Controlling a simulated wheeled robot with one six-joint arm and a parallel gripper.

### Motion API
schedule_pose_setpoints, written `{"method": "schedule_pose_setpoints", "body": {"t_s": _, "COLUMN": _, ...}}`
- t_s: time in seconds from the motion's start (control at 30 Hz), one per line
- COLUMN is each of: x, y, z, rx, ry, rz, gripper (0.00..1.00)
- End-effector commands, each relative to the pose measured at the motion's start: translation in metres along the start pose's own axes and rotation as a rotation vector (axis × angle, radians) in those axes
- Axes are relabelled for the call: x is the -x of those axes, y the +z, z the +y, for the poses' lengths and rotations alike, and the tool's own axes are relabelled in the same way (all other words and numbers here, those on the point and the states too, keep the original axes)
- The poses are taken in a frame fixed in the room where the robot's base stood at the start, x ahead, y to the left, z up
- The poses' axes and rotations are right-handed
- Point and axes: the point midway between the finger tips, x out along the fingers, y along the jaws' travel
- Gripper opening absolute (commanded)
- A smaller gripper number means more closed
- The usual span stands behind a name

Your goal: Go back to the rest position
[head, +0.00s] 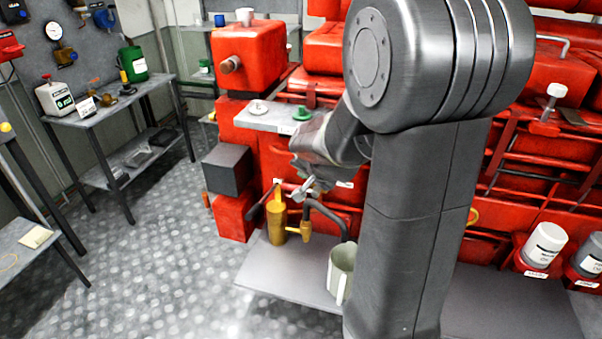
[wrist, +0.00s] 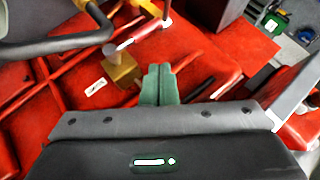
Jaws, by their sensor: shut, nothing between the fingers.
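My gripper (head: 311,187) shows in the head view at the end of my grey arm, in front of the red machine (head: 247,134) and above the yellow valve fitting (head: 276,218). In the wrist view its two green-grey fingers (wrist: 158,84) are together, with nothing seen between them. The yellow fitting also shows in the wrist view (wrist: 122,68), beyond and left of the fingertips; the fingers look apart from it, though the exact gap is hard to tell. My arm hides much of the machine's middle in the head view.
A pale jug (head: 341,272) stands on the grey platform (head: 290,275) below my gripper. A dark pipe (head: 328,212) curves beside the fitting. A grey shelf (head: 268,118) holds a green cap (head: 301,113). A workbench (head: 112,108) stands left; the floor between is clear.

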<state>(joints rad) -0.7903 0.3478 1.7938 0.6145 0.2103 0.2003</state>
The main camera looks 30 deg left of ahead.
Motion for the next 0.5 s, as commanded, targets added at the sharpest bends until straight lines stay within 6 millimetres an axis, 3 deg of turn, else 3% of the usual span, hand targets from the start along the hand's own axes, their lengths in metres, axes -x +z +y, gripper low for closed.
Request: {"method": "schedule_pose_setpoints", "body": {"t_s": 0.5, "x": -0.0024, "y": 0.0005, "z": 0.0005, "rx": 0.000, "ry": 0.001, "rz": -0.001, "gripper": 0.00}}
